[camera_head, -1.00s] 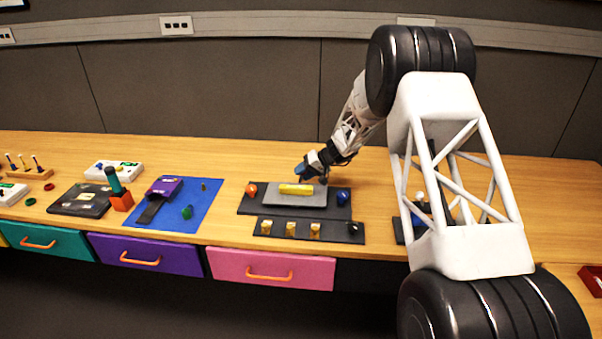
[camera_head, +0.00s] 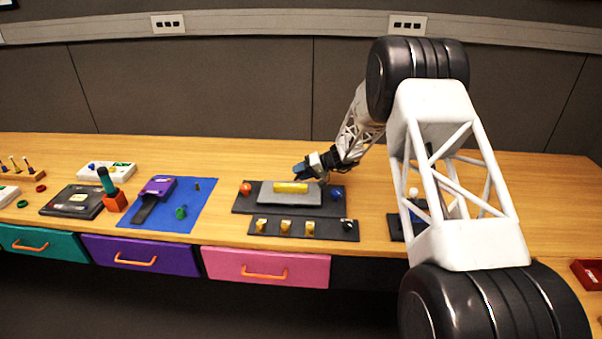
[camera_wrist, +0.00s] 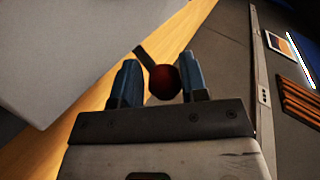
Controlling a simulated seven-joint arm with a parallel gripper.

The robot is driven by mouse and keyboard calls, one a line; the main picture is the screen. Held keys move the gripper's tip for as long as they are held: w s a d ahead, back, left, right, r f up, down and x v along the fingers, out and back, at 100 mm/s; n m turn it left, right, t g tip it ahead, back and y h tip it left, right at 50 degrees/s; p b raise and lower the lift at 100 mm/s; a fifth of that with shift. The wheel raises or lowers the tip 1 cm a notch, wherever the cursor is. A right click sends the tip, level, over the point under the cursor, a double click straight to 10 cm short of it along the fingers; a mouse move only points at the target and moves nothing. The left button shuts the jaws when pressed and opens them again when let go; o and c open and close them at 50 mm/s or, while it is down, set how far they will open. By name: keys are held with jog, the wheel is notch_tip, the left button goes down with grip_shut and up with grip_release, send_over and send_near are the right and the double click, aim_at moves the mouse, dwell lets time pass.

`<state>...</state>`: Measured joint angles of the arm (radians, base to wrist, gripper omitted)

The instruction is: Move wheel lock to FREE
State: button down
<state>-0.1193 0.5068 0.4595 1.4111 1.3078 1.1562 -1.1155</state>
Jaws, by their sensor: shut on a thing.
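The trackball panel (camera_head: 243,203) is a dark base with a raised grey block (camera_head: 270,198). A yellow bar (camera_head: 290,188) lies on the block, with an orange ball (camera_head: 246,188) at left and a dark blue ball (camera_head: 337,193) at right. My gripper (camera_head: 301,175) is at the back edge of the block. In the wrist view my gripper (camera_wrist: 160,85) has its blue fingers shut on a dark red ball knob (camera_wrist: 164,82). A thin dark lever (camera_wrist: 144,57) runs from the knob towards the grey block (camera_wrist: 70,50). No FREE marking is readable.
A dark strip (camera_head: 345,230) with several yellow switches lies in front of the panel. A blue mat (camera_head: 170,220) with a purple device (camera_head: 157,189) is at left. Open wooden table (camera_head: 230,160) lies behind the panel. Drawers line the table's front.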

jog(key=shift+s+a+f, duration=0.1)
jog(key=shift+a+f, duration=0.05)
jog(key=shift+f, duration=0.1)
jog(key=c, duration=0.8)
grip_release()
jog(key=shift+r, duration=0.1)
jog(key=shift+r, duration=0.1)
jog(key=shift+d+r, duration=0.2)
jog(key=shift+d, duration=0.35)
jog(key=shift+v, duration=3.3)
